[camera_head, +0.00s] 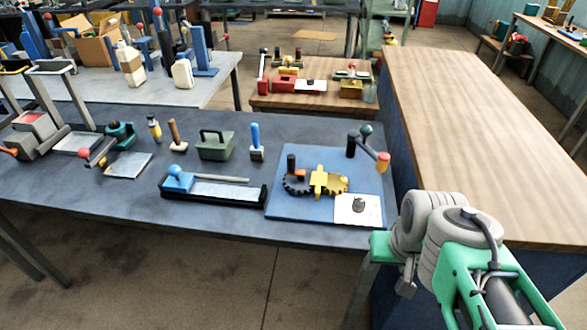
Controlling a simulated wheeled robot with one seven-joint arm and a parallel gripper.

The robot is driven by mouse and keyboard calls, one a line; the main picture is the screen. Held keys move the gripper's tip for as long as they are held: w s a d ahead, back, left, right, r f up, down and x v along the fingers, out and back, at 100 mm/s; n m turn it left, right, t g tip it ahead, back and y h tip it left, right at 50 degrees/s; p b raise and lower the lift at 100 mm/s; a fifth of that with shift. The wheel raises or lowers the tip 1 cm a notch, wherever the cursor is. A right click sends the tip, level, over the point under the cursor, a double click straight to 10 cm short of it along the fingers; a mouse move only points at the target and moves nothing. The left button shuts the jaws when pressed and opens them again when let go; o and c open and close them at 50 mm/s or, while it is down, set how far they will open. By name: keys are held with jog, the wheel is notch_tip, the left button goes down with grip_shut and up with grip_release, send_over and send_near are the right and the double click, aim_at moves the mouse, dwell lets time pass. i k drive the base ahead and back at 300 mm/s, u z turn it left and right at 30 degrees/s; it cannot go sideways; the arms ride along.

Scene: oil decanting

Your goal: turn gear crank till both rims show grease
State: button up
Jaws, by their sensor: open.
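The gear rig stands on a blue base plate (282,208) at the right end of the dark workbench. A dark toothed gear (294,187) and a yellowish gear with dark teeth (337,184) sit side by side, partly behind a yellow bracket (318,180). The gear crank (371,146) is at the back right of the plate, with an orange-red handle (383,161) and a teal knob (366,130). Whether either rim carries grease is too small to tell. My arm is folded at the lower right, apart from the rig; my gripper is not visible.
A white card (347,212) with a dark lump (358,205) lies at the plate's front right. A black tray (213,191) and a green box (215,146) stand left of the rig. A higher wooden counter (465,130) borders the bench on the right.

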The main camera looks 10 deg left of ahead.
aim_at(297, 181)
jog(key=u, duration=0.05)
jog(key=k, duration=0.65)
jog(key=u, duration=0.45)
jog(key=i, duration=1.1)
jog(key=u, duration=0.05)
